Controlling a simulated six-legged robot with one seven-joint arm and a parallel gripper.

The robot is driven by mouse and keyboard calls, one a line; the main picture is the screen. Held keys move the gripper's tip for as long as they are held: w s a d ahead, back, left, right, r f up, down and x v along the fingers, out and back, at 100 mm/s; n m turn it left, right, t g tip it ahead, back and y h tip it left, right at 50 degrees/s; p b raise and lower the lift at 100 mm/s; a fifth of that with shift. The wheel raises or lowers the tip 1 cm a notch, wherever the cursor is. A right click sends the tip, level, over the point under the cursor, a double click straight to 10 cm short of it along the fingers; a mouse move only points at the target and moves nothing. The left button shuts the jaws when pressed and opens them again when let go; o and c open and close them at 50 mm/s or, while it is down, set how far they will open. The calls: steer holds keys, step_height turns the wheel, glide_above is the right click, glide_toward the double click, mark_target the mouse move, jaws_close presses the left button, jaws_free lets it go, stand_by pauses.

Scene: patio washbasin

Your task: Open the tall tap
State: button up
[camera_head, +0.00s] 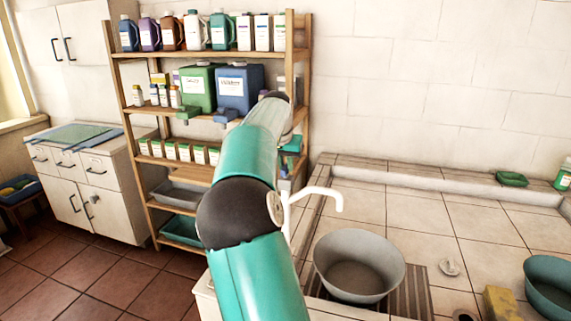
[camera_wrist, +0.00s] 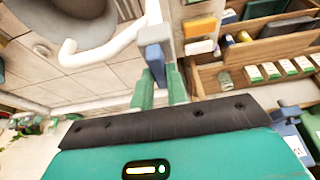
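The tall tap (camera_head: 318,192) is a white pipe with a hooked spout, standing at the left edge of the tiled washbasin. In the wrist view its white spout (camera_wrist: 105,48) curves across the upper left, and its blue-grey lever (camera_wrist: 152,40) points toward my gripper (camera_wrist: 161,80). My gripper's two green fingers stand apart, with the lever's end in line with the gap between them. Whether they touch the lever is not clear.
A grey bowl (camera_head: 360,268) sits on the basin below the spout, with a teal bowl (camera_head: 551,286) and a yellow sponge (camera_head: 500,302) to its right. A wooden shelf (camera_head: 215,52) with bottles and boxes stands behind my arm. A white cabinet (camera_head: 105,190) is at left.

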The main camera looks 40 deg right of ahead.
steer(key=shift+n, duration=0.3)
jaws_close()
steer(key=n, duration=0.2)
steer(key=n+t+y, duration=0.1)
steer(key=n, duration=0.1)
steer(key=shift+s+d+r+t, duration=0.1)
steer(key=shift+s+d+t, duration=0.1)
steer(key=shift+t, duration=0.1)
steer(key=n, duration=0.2)
steer(key=n+y, duration=0.1)
steer(key=n, duration=0.1)
steer(key=shift+d+n+t+y, duration=0.1)
steer(key=shift+n+t+y, duration=0.2)
steer(key=shift+t, duration=0.1)
steer(key=n+y, duration=0.1)
steer(key=n, duration=0.3)
steer(key=shift+d+n+y, duration=0.1)
steer(key=shift+n+y, duration=0.2)
steer(key=shift+y, duration=0.1)
steer(key=shift+n+y, duration=0.8)
steer(key=shift+n, duration=1.3)
steer(key=shift+g, duration=0.3)
steer(key=o, duration=0.8)
jaws_free()
